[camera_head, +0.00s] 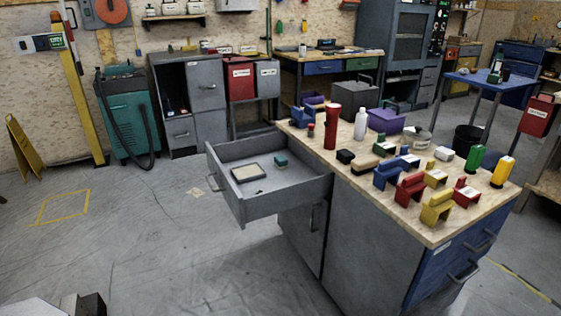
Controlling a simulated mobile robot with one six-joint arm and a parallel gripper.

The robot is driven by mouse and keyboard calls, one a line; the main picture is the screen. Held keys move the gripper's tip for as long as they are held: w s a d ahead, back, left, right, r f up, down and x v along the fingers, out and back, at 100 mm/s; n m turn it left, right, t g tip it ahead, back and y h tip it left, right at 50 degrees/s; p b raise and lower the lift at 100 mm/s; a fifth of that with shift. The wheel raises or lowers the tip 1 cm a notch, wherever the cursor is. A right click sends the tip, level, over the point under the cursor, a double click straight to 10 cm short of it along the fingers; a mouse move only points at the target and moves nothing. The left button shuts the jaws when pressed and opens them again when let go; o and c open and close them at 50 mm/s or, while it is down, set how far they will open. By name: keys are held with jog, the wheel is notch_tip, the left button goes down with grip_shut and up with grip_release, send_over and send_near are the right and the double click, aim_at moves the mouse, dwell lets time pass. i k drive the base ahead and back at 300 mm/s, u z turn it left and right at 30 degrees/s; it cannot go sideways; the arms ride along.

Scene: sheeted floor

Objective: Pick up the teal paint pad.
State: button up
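A small teal block (281,160), which looks like the teal paint pad, lies in the open grey drawer (285,202) of the workbench. It sits towards the drawer's back, near the bench side, and nothing covers it. A flat pale tray with a dark rim (247,173) lies beside it to the left, apart from it. My gripper's fingers do not show in this view. A grey and black shape at the bottom left edge may be part of my own body.
The wooden benchtop (330,172) holds several coloured blocks, a red flask (331,127), a white bottle (360,124), and green and yellow bottles. The drawer sticks out left over the floor. Open floor lies left of it. A teal machine (127,115) stands by the back wall.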

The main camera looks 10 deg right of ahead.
aim_at(280, 161)
jog(key=u, duration=0.4)
jog(key=i, duration=0.55)
jog(key=u, duration=0.6)
jog(key=i, duration=0.6)
jog(key=u, duration=0.2)
